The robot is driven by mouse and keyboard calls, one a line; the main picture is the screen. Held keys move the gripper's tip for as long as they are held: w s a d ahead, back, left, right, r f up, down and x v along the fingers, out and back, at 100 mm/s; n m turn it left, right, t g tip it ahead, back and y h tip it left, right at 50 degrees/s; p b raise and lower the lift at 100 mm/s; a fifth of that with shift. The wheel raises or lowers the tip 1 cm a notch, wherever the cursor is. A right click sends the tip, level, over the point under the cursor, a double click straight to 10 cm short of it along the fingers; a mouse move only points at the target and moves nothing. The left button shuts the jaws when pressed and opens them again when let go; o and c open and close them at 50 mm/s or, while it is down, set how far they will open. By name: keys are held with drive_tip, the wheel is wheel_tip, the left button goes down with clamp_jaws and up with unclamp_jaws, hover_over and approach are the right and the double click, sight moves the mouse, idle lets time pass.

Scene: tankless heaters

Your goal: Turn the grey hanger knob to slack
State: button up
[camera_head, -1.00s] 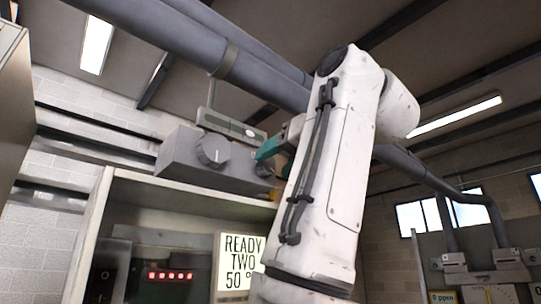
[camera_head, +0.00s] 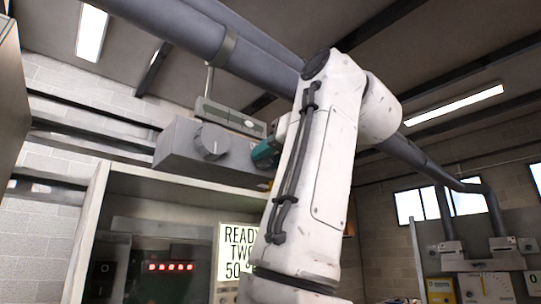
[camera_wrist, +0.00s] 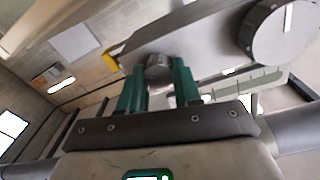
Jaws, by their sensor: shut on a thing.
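A grey box (camera_head: 170,150) is mounted on top of the cabinet in the head view. A large round grey dial (camera_head: 212,141) with a pale pointer mark sits on its front face; the wrist view shows this dial (camera_wrist: 282,32) at the upper right, clear of my fingers. My gripper (camera_wrist: 158,72) has two teal fingers, one on each side of a smaller round grey knob (camera_wrist: 157,62), and is shut on it. In the head view my gripper (camera_head: 264,153) is at the right end of the box, and the small knob is hidden there.
The cabinet (camera_head: 140,184) below holds a display reading READY TWO 50 (camera_head: 236,248), red lights (camera_head: 170,267) and a black switch (camera_head: 103,268). A large grey pipe (camera_head: 260,58) runs overhead, close to my arm. A yellow tab (camera_wrist: 111,61) sticks out near the small knob.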

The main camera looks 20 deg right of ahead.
drive_tip(key=shift+c, duration=1.4)
drive_tip(key=shift+n, duration=0.3)
drive_tip(key=n+b, duration=0.1)
drive_tip(key=n, duration=0.3)
drive_tip(key=shift+n+b, duration=0.3)
drive_tip(key=shift+b, duration=0.05)
drive_tip(key=n, duration=0.5)
drive_tip(key=shift+n, duration=0.3)
drive_tip(key=n, duration=0.5)
drive_tip(key=shift+f+n+y+p, duration=0.1)
drive_tip(key=shift+n+y+p, duration=0.2)
drive_tip(key=shift+p, duration=0.05)
drive_tip(key=n+p, duration=0.1)
drive_tip(key=n, duration=0.4)
drive_tip(key=shift+a+f, duration=0.1)
drive_tip(key=shift+f, duration=0.05)
drive_tip(key=shift+n, duration=0.3)
